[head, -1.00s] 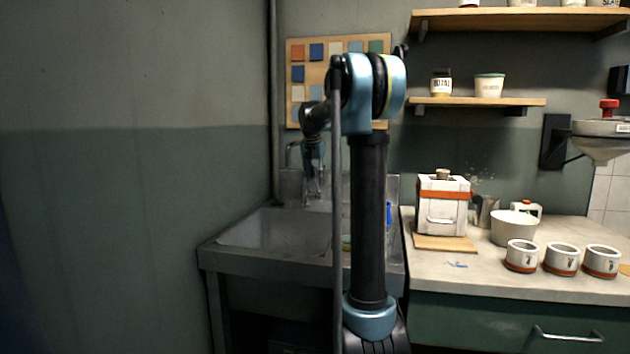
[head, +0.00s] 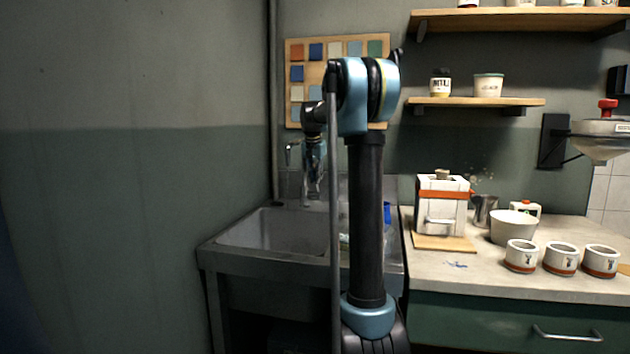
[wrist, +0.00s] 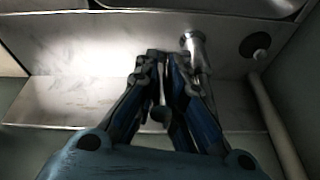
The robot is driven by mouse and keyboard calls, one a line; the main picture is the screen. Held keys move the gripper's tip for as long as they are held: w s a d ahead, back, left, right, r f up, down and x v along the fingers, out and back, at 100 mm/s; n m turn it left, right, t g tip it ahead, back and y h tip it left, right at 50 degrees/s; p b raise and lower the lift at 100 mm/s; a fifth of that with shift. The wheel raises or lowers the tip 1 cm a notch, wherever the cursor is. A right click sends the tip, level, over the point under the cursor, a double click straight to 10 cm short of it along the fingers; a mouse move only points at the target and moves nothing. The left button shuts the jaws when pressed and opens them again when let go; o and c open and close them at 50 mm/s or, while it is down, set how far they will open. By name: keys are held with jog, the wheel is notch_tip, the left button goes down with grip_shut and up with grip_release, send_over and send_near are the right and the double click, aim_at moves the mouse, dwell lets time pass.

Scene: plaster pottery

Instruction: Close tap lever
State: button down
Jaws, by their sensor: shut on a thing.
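The metal tap rises at the back of the sink. Its curved spout (head: 290,152) shows in the head view just left of my gripper (head: 313,190). In the wrist view my gripper (wrist: 164,56) has its two fingers close together beside the upright chrome tap part (wrist: 194,42). A small grey rounded piece, seemingly the tap lever (wrist: 161,113), lies between the fingers, and they are shut on it. The fingers hide most of the lever, so its exact angle cannot be told. In the head view my arm covers part of the tap and sink.
The steel sink (head: 230,245) is below the tap, close to the left wall. A counter (head: 480,277) with a white box (head: 441,205), a bowl (head: 513,228) and several cups stands at right. A tile sample board (head: 296,92) hangs behind my arm.

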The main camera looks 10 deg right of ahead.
jog(key=shift+w+d+r+g, duration=0.1)
jog(key=shift+w+r+g, duration=0.15)
jog(key=shift+w+g, duration=0.25)
jog(key=shift+y, duration=0.3)
jog(key=c, duration=1.6)
grip_release()
jog(key=shift+c, duration=0.2)
jog(key=shift+r, duration=0.1)
jog(key=v, duration=1.1)
jog(key=shift+r, duration=0.35)
